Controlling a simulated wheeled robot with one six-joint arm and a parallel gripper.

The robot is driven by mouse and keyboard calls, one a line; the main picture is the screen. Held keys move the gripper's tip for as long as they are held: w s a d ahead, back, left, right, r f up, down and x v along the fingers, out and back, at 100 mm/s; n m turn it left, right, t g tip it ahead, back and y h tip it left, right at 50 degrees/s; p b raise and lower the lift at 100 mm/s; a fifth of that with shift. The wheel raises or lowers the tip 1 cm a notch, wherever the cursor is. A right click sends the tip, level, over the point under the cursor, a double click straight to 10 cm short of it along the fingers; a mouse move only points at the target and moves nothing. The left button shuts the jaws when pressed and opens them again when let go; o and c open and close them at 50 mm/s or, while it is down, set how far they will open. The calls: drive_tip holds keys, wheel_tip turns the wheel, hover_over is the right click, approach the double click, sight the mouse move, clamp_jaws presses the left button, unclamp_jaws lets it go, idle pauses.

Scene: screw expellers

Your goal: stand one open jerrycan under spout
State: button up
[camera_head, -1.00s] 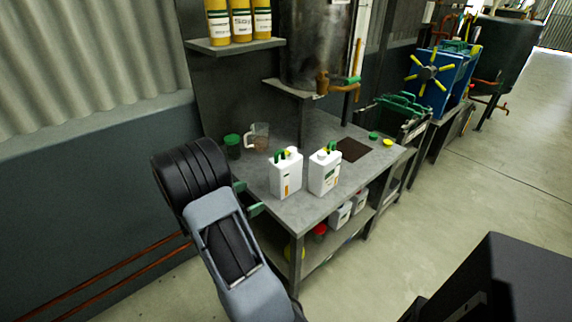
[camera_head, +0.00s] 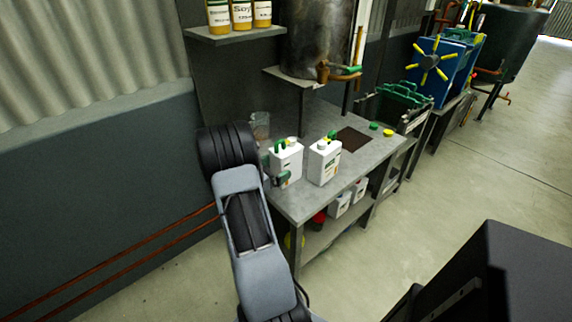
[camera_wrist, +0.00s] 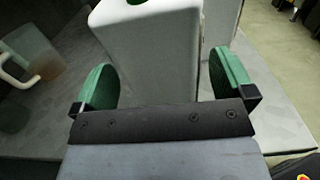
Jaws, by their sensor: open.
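Two white jerrycans with green handles stand upright on the grey bench. The left jerrycan (camera_head: 287,163) is at my gripper, and the right jerrycan (camera_head: 324,162) stands just beside it. In the wrist view my gripper (camera_wrist: 165,88) is open, its green fingers on either side of the near jerrycan (camera_wrist: 150,50), with a visible gap at the left finger. The second jerrycan (camera_wrist: 220,25) shows behind the right finger. The spout (camera_head: 338,71), brass with a green handle, sits low on the dark tank (camera_head: 312,35). A dark square plate (camera_head: 353,138) lies on the bench at the right.
A measuring jug (camera_head: 260,125) stands at the back left of the bench (camera_head: 300,203). A green cap (camera_head: 374,126) and a yellow cap (camera_head: 389,132) lie at the right end. More jerrycans (camera_head: 340,204) stand on the lower shelf.

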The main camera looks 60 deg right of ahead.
drive_tip(key=shift+x, duration=1.6)
drive_tip(key=shift+c, duration=0.3)
drive_tip(key=c, duration=1.2)
drive_tip(key=shift+r, duration=0.1)
drive_tip(key=shift+c, duration=0.8)
drive_tip(key=shift+r, duration=0.1)
